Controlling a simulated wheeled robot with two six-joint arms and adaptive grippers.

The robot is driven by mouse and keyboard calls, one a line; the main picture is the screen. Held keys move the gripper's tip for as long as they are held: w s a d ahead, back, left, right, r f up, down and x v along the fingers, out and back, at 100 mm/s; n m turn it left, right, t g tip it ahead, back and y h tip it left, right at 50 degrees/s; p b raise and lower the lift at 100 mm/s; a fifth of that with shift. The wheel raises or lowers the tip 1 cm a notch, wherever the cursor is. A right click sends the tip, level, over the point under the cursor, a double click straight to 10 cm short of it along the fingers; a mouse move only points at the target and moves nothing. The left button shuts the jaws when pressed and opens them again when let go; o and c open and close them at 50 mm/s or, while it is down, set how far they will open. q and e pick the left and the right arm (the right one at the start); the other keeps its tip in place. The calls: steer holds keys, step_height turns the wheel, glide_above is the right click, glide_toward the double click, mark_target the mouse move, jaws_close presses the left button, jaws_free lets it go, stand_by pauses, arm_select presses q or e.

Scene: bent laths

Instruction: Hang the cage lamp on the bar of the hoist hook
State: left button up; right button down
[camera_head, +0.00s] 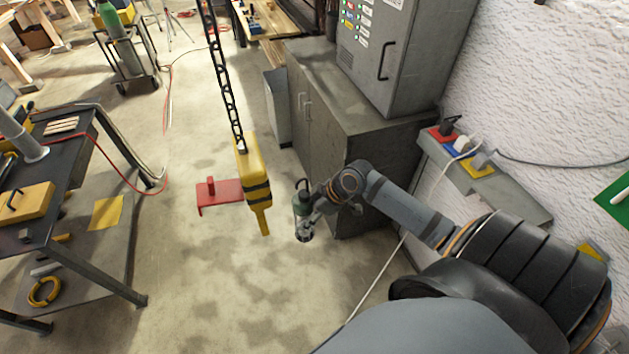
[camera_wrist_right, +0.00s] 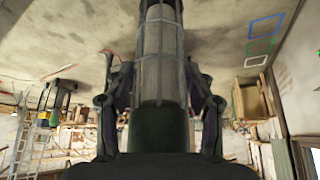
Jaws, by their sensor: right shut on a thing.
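The hoist hook (camera_head: 255,180) is a yellow block with black bands, hanging from a dark chain. A red bar (camera_head: 222,194) sticks out from it to the left, with a short upright piece on it. The cage lamp (camera_head: 303,210) hangs upright to the right of the hoist hook, apart from it, with a dark hook at its top. My right gripper (camera_head: 312,206) is shut on the cage lamp. In the right wrist view the lamp (camera_wrist_right: 160,60) stands between the two fingers (camera_wrist_right: 160,108), its dark body nearest the camera. My left gripper is not in view.
A grey cabinet (camera_head: 345,95) stands behind my right arm. A wall shelf (camera_head: 490,180) with coloured items is at the right. A dark workbench (camera_head: 75,200) with a yellow case stands at the left. The floor around the hook is clear.

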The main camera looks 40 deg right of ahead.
mark_target(302, 216)
steer(key=shift+a+r, duration=0.15)
steer(key=shift+a, duration=1.65)
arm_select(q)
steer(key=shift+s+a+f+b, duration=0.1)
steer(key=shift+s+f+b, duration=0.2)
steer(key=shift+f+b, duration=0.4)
arm_select(e)
steer(key=a+f, duration=0.3)
steer(key=a, duration=0.5)
steer(key=shift+a, duration=0.2)
steer(key=shift+s, duration=0.1)
